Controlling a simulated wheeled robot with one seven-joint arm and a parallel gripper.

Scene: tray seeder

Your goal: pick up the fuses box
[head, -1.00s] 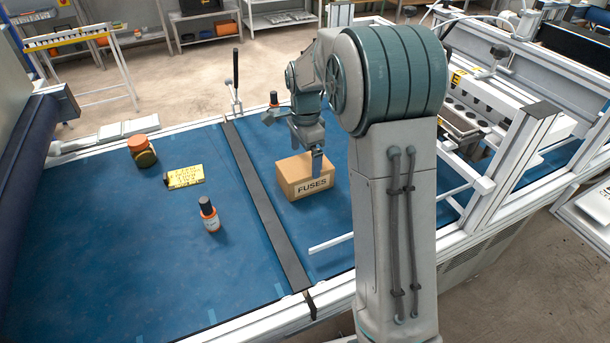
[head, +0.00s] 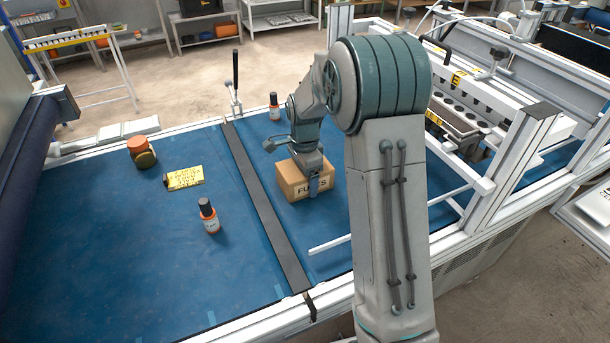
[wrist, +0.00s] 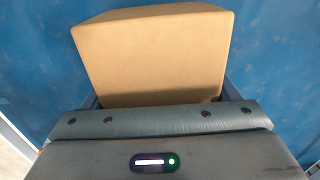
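The fuses box (head: 291,184) is a tan carton on the blue surface, right of the dark divider bar. My gripper (head: 311,180) is lowered over its right part, and one finger hangs in front of the printed face, covering part of the FUSES label. In the wrist view, the plain tan box (wrist: 155,50) lies between the two fingers of my gripper (wrist: 161,97), one on each side. The fingers look open around it; contact is hard to tell. The far finger is hidden in the head view.
The dark divider bar (head: 262,205) runs just left of the box. An orange-labelled bottle (head: 209,217), a yellow sign (head: 184,178) and an orange-topped round object (head: 142,152) are left of it. Another bottle (head: 274,107) stands behind. A white rail (head: 330,244) lies in front.

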